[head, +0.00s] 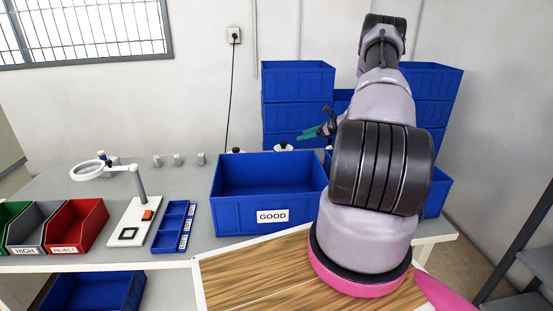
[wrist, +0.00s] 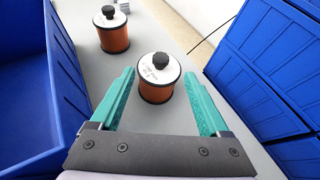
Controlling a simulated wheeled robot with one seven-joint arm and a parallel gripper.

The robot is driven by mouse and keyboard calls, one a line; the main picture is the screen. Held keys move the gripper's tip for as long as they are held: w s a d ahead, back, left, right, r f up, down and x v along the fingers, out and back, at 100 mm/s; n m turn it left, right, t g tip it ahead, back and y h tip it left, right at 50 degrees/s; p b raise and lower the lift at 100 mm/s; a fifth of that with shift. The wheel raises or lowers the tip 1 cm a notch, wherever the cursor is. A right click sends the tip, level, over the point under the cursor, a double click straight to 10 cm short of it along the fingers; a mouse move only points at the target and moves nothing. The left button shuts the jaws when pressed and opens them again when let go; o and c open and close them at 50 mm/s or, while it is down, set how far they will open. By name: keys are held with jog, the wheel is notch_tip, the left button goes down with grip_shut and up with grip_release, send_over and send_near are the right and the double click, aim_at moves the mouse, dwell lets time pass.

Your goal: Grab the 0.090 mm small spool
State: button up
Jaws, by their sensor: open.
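Two copper-orange spools with white top labels and black knobs stand upright on the grey table. The nearer spool (wrist: 155,95) is between the tips of my gripper (wrist: 159,75), with a gap to each finger. The farther spool (wrist: 113,42) is up and to the left of it. Their label text is too small to read, so I cannot tell which is the 0.090 mm one. In the head view my gripper (head: 311,134) has green fingers, open and empty, behind the GOOD bin. Only the spools' tops (head: 283,147) show there, above the bin's rim.
The blue GOOD bin (head: 238,215) stands close on the left in the wrist view (wrist: 62,75). Stacked blue crates (head: 298,82) rise close on the right in the wrist view (wrist: 262,70). A magnifier stand (head: 140,185) and red REJECT bin (head: 78,225) are far left.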

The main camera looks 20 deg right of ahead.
aim_at(285, 143)
jog(key=x, duration=0.7)
jog(key=f+x, duration=0.1)
jog(key=x, duration=0.3)
jog(key=shift+d+f, duration=0.2)
grip_shut()
dwell(1.1)
jog(key=shift+r, duration=0.2)
